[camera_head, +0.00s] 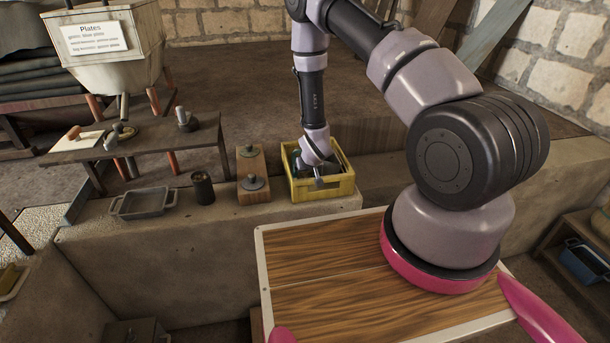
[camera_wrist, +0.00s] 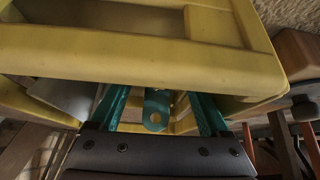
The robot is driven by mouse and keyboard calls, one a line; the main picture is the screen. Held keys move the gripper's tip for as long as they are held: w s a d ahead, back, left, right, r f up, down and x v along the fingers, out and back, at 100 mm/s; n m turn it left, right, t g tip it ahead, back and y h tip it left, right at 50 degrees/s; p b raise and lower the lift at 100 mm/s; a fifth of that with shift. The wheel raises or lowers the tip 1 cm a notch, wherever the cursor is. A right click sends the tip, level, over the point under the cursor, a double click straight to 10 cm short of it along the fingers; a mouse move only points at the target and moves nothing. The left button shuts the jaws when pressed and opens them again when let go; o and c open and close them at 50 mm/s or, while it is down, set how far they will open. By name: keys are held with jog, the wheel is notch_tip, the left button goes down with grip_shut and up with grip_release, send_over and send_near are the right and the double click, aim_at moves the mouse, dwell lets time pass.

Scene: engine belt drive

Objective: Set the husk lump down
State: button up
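My gripper (camera_head: 318,172) reaches down into the yellow crate (camera_head: 325,188) on the stone ledge; the crate's walls hide part of it in the head view. In the wrist view the yellow crate's rim (camera_wrist: 130,55) crosses in front of my gripper (camera_wrist: 158,112). Its two teal fingers stand apart there, with a teal piece with a hole between them. The fingertips are hidden behind the rim, so I cannot see whether they hold anything. I cannot make out a husk lump in either view.
Left of the crate on the ledge are a wooden block (camera_head: 252,166) with dark knobbed discs, a dark cup (camera_head: 203,187) and a grey metal tray (camera_head: 143,203). A low bench (camera_head: 150,140) with small parts stands behind, below a hopper (camera_head: 110,50) labelled "Plates".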

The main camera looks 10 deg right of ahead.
jog(key=shift+r, duration=0.1)
jog(key=v, duration=1.2)
jog(key=s+d+r+m, duration=0.2)
jog(key=r, duration=1.4)
jog(key=s+d+r+m, duration=0.1)
jog(key=d+r, duration=0.1)
jog(key=r, duration=1.3)
jog(key=s+d+r+m+y, duration=0.1)
jog(key=s+r, duration=1.4)
jog(key=s, duration=0.5)
jog(key=shift+d+r+m+t+y, duration=0.15)
jog(key=shift+d+m+t+y, duration=0.15)
jog(key=shift+d, duration=0.1)
